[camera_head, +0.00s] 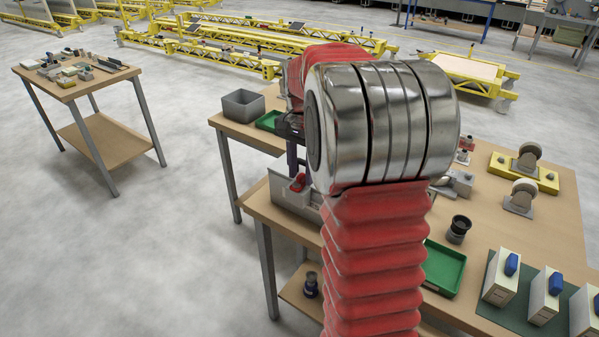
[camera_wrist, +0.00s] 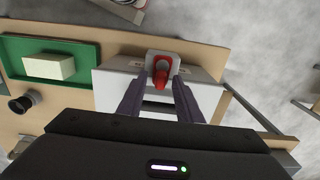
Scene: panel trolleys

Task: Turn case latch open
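The case (camera_head: 283,195) is a light grey box at the left edge of the near table. Its red latch (camera_head: 298,182) shows just left of my arm. In the wrist view the case (camera_wrist: 108,88) lies under my gripper, and the red latch (camera_wrist: 161,72) sits on a pale plate at its far edge. My gripper (camera_wrist: 160,82) is open. Its two dark fingers point at the latch, one on each side, with gaps visible beside the red handle. I cannot tell how far above it the fingertips are. In the head view my arm hides most of the gripper.
A green tray (camera_wrist: 88,59) with a cream block (camera_wrist: 48,66) lies left of the case in the wrist view, with a dark round part (camera_wrist: 22,103) near it. In the head view, a grey bin (camera_head: 243,105) stands behind the case. Bare floor lies left of the table.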

